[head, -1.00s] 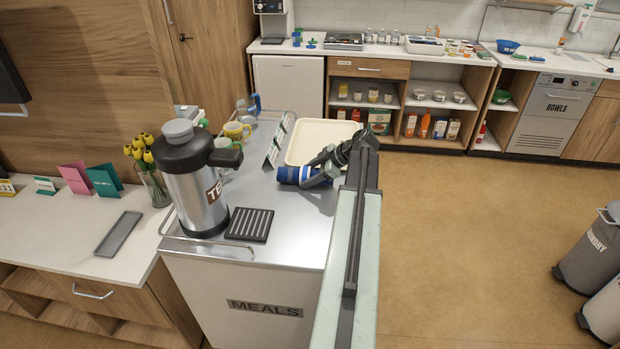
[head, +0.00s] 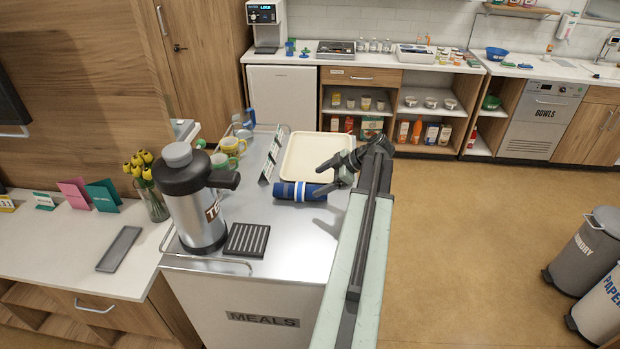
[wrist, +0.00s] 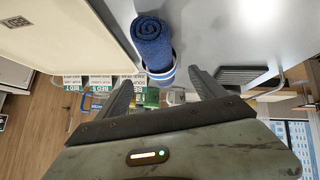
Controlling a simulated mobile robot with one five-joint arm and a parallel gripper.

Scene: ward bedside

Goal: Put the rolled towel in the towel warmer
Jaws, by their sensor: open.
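The rolled towel (head: 299,191), blue with a white band, lies on the metal top of the meals trolley (head: 290,240), in front of the cream tray. In the wrist view the towel (wrist: 152,42) shows its spiral end, just beyond and between my two fingers. My gripper (head: 338,176) is open and empty, at the right end of the towel. In the wrist view my gripper's fingers (wrist: 160,88) are spread to either side of the towel's line. No towel warmer can be made out for certain in these views.
A cream tray (head: 311,158) lies behind the towel. A tall steel urn (head: 197,205) and a dark slatted drip mat (head: 247,239) stand to the left. Small bed cards (head: 270,160) and mugs (head: 232,147) line the trolley's left side.

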